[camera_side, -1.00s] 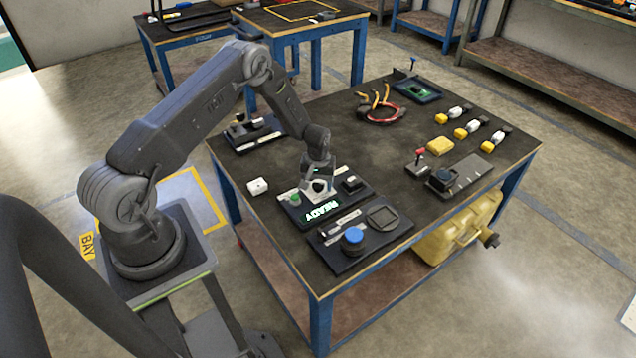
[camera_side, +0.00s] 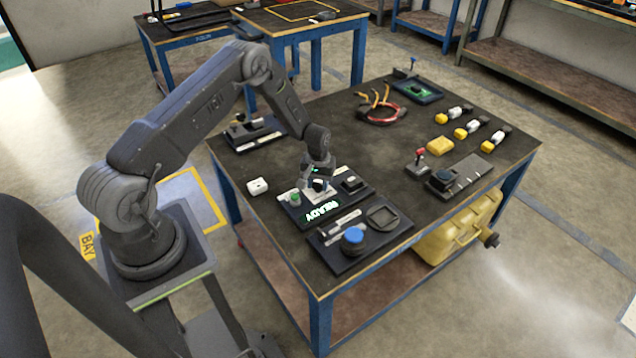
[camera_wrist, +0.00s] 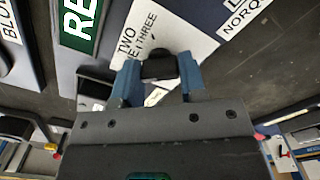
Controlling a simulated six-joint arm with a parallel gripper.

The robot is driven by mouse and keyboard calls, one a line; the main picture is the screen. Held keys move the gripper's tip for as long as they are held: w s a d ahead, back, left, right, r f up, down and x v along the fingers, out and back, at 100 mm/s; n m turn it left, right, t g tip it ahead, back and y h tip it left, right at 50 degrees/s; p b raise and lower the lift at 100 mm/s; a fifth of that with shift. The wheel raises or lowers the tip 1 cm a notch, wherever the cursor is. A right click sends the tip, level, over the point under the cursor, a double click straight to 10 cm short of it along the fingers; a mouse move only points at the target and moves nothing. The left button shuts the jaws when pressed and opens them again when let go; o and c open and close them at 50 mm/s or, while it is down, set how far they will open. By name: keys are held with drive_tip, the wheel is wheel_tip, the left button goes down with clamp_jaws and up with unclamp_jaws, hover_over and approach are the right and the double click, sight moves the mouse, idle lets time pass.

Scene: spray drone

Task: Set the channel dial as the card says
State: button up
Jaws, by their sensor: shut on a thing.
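The channel dial is a dark knob (camera_wrist: 158,66) on a white plate (camera_wrist: 168,30) printed TWO and THREE in the wrist view, with another word partly covered. In the side view the white plate (camera_side: 318,194) sits on a dark panel on the bench. My gripper (camera_wrist: 157,78) is shut on the dial from above, one blue finger on either side. In the side view my gripper (camera_side: 319,184) hides much of the dial. The dial's pointer is not clear to me. I cannot make out the card with the setting.
A panel with a blue knob (camera_side: 352,236) is nearer the front edge. A white box (camera_side: 257,186) stands left. The bench's middle is mostly clear.

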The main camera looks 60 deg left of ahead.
sight(318, 183)
drive_tip(key=m, duration=0.3)
drive_tip(key=shift+m, duration=2.3)
drive_tip(key=o, duration=0.9)
wheel_tip(318, 183, up, 14)
drive_tip(key=shift+f, duration=0.1)
